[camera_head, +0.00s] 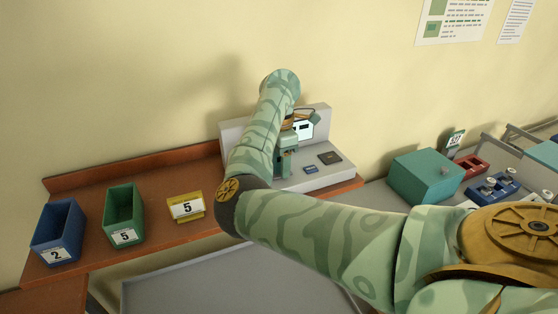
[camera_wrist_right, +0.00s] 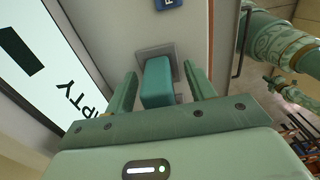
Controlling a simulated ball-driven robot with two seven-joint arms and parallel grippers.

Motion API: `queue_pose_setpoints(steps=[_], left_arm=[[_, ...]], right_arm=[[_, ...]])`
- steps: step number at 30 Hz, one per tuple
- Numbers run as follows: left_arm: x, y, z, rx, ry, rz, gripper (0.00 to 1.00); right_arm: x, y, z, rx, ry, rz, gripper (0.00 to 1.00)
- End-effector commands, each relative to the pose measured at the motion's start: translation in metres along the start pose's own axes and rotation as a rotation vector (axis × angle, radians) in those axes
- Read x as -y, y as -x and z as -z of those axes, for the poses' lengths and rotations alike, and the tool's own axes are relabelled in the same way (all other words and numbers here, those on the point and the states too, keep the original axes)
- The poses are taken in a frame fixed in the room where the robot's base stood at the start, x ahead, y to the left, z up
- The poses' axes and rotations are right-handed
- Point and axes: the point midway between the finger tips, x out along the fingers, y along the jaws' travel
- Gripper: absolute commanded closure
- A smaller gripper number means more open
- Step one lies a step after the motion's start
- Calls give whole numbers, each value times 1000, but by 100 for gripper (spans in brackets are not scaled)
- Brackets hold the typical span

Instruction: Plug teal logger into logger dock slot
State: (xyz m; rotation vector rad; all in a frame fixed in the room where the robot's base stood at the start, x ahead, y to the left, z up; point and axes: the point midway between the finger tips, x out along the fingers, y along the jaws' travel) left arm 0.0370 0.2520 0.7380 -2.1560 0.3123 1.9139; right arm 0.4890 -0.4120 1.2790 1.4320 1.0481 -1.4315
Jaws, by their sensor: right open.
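The teal logger (camera_wrist_right: 157,82) stands in the right wrist view between the two fingers of my right gripper (camera_wrist_right: 160,90). The fingers are open, with a visible gap on each side of the logger. The logger's far end is at a grey square dock slot (camera_wrist_right: 178,54) on a grey surface; how deep it sits I cannot tell. In the head view my right gripper (camera_head: 284,172) is low over the grey dock station (camera_head: 322,178), and the logger cannot be made out there. My left gripper is not in view.
A lit screen (camera_head: 304,128) stands at the back of the station; the wrist view shows letters "PTY" on it. Two small dark items (camera_head: 329,158) lie right of the gripper. Blue (camera_head: 59,232) and green (camera_head: 123,215) bins stand left; a teal box (camera_head: 426,176) stands right.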

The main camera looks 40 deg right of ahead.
Motion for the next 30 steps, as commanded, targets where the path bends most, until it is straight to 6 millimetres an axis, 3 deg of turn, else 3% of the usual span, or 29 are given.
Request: queue_pose_setpoints(steps=[17,18,24,30], left_arm=[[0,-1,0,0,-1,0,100],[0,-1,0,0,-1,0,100],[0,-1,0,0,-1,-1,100],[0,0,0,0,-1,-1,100]], right_arm=[[0,0,0,0,0,0,45],[0,0,0,0,0,0,48],[0,0,0,0,0,0,100],[0,2,0,0,0,0,100]])
